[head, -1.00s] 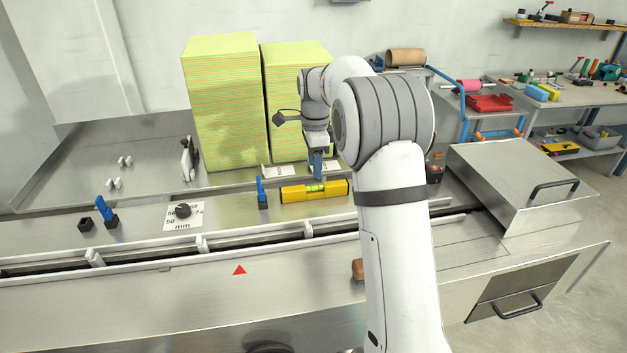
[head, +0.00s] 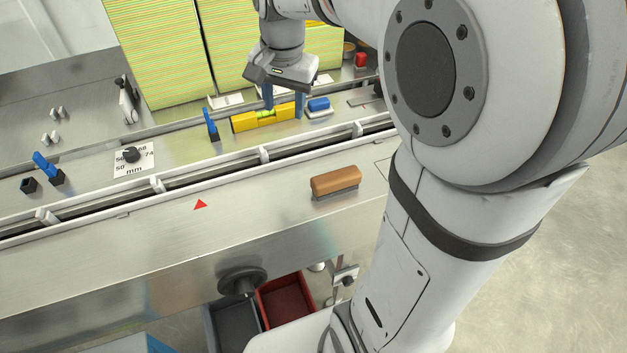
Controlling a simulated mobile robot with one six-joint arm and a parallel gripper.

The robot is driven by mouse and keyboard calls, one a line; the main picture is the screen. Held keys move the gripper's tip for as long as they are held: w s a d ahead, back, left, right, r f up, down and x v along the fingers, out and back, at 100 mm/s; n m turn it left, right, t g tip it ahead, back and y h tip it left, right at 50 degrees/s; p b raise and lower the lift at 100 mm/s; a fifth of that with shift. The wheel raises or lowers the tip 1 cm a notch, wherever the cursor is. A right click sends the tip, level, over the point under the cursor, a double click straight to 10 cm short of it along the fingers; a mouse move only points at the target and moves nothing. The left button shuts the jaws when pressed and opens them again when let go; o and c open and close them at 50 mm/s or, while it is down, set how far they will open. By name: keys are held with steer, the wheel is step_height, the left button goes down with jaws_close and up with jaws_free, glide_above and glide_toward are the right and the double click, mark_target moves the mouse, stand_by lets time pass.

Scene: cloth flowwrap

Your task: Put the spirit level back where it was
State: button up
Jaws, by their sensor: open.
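The yellow spirit level (head: 246,123), with a green vial, lies on the steel machine deck behind the white guide rail. A blue lever (head: 210,124) stands by its left end. My gripper (head: 284,106) is open, pointing down at the right half of the level. Its two blue fingers are apart: the left one comes down at the level's back edge, the right one near its right end. I cannot tell whether either finger touches the level. My arm covers the right side of the view.
A brush with a brown handle (head: 336,180) lies on the front ledge. A blue block (head: 318,104) sits right of the level. Tall yellow-green cloth stacks (head: 160,55) stand behind. A knob on a number card (head: 133,160) is at left. Red (head: 287,301) and grey bins are below.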

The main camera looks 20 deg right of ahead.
steer(key=s+f+n, duration=0.3)
steer(key=s+n, duration=0.1)
steer(key=s, duration=0.4)
steer(key=s+f+n+t, duration=0.1)
steer(key=s+f+n, duration=0.2)
steer(key=s, duration=0.5)
steer(key=shift+s+a+n, duration=0.2)
steer(key=shift+a+n, duration=0.05)
steer(key=shift+n, duration=0.25)
